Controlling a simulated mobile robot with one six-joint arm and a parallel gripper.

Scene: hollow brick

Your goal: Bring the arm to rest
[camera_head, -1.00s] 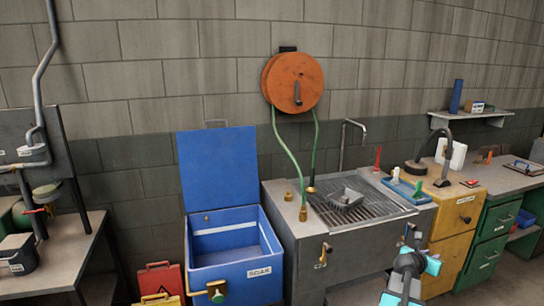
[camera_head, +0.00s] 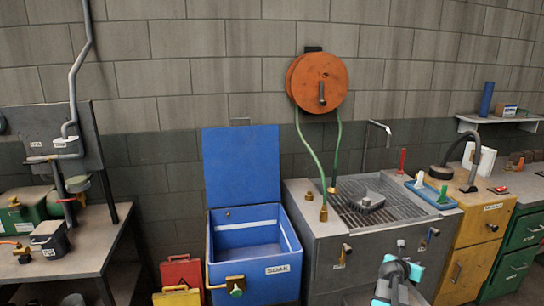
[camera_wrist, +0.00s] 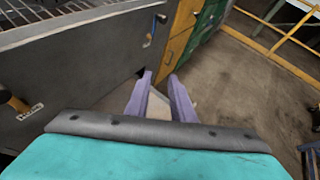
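My gripper shows at the bottom of the head view (camera_head: 398,285), in front of the grey sink cabinet (camera_head: 330,262), as a dark and teal shape. In the wrist view its two pale purple fingers (camera_wrist: 160,100) point away over the floor, with a gap between them. Only floor and a pale patch show in that gap, so the gripper looks open and empty. The cabinet front fills the left of the wrist view. I cannot tell how far the fingers are from it.
A blue SOAK bin (camera_head: 252,280) with its lid up stands left of the sink. Red (camera_head: 182,270) and yellow (camera_head: 176,297) cases sit beside it. A bench (camera_head: 92,262) is at far left, yellow drawers (camera_head: 480,235) at right. Bare floor (camera_wrist: 245,90) shows in the wrist view.

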